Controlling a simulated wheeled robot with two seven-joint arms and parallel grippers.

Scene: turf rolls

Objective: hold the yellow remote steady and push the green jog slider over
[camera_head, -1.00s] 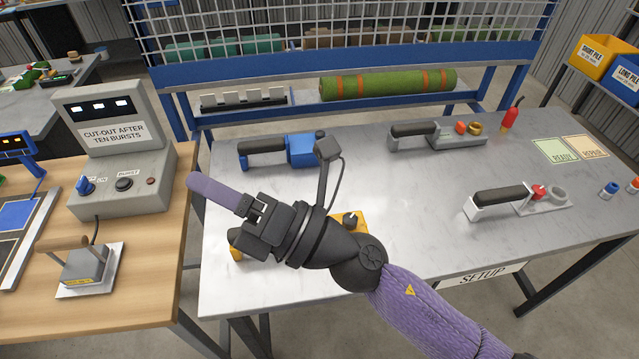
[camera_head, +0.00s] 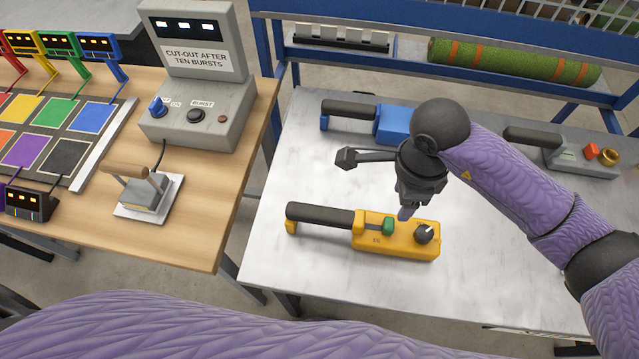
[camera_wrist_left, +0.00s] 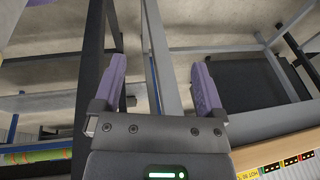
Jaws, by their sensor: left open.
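The yellow remote (camera_head: 372,244) lies on the grey table in the head view, its dark handle (camera_head: 320,215) to the left. The green jog slider (camera_head: 388,226) stands on its top, left of a black knob (camera_head: 424,233). My right gripper (camera_head: 405,213) points down over the remote, its purple fingertips together between slider and knob in the picture. Whether they touch the slider, I cannot tell. My left gripper (camera_wrist_left: 160,85) is open and empty in the left wrist view, with floor and table legs beyond it. In the head view only my left arm's purple sleeve shows, at the bottom.
A blue remote (camera_head: 392,124) lies behind the yellow one, and a grey one (camera_head: 580,155) at the back right. The wooden bench (camera_head: 210,215) at left holds a cut-out box (camera_head: 200,110) and a lever switch (camera_head: 148,190). The table is clear left of the yellow remote.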

